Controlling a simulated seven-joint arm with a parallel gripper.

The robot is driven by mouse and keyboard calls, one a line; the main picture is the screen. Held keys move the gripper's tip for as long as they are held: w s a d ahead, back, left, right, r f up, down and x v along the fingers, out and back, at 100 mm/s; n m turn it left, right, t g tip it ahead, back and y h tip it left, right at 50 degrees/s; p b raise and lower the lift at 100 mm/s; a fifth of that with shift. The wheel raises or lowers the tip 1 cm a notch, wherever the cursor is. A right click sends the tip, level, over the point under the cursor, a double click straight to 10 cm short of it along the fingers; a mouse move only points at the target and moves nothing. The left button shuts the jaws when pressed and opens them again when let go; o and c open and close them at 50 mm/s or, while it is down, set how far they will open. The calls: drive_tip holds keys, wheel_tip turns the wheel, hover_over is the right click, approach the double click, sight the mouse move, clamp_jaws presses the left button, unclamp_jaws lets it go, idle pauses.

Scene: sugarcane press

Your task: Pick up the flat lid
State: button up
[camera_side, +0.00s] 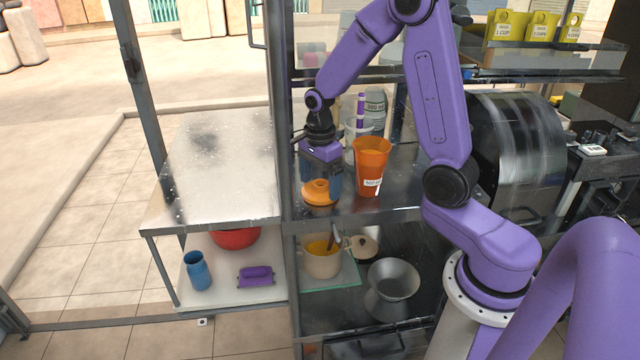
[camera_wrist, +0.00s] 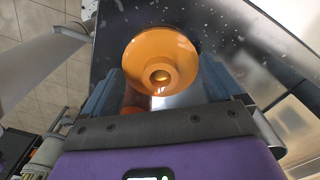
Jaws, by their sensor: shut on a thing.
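An orange round lid-like piece (camera_side: 319,193) with a raised centre is at the front edge of the metal shelf in the side view. In the wrist view the orange piece (camera_wrist: 160,60) is a disc with a small round knob or opening in its middle. My gripper (camera_side: 320,180) points down with its blue fingers at the piece. In the wrist view the fingers of my gripper (camera_wrist: 163,85) lie on either side of it and are shut on it. I cannot tell whether it touches the shelf. The fingers hide part of its rim.
An orange cup (camera_side: 371,160) with a label stands close to the right of my gripper. White-grey bottles (camera_side: 374,112) stand behind it. Below are a cream pot (camera_side: 321,262), a pale round lid (camera_side: 364,247) and a metal vessel (camera_side: 393,284). The left metal tabletop (camera_side: 225,165) is clear.

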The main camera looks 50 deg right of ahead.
drive_tip(key=shift+r, duration=0.6)
wheel_tip(320, 180, up, 2)
drive_tip(key=shift+w+r, duration=0.1)
drive_tip(key=shift+r, duration=0.05)
drive_tip(key=w, duration=1.7)
drive_tip(key=shift+w+d, duration=0.25)
drive_tip(key=shift+d, duration=0.1)
drive_tip(key=shift+w+r, duration=0.15)
drive_tip(key=shift+r, duration=0.05)
wheel_tip(320, 180, up, 21)
drive_tip(key=s+d+r, duration=0.4)
drive_tip(key=s+d, duration=0.1)
drive_tip(key=s, duration=0.4)
drive_tip(key=s+d+f, duration=0.1)
drive_tip(key=s+f, duration=0.1)
drive_tip(key=s, duration=0.7)
drive_tip(key=s+d+f, duration=0.1)
drive_tip(key=s+f, duration=0.1)
drive_tip(key=s, duration=0.7)
wheel_tip(320, 180, down, 12)
drive_tip(key=shift+w+r, duration=0.25)
drive_tip(key=shift+w, duration=0.05)
drive_tip(key=shift+d+f, duration=0.1)
drive_tip(key=shift+f, duration=0.1)
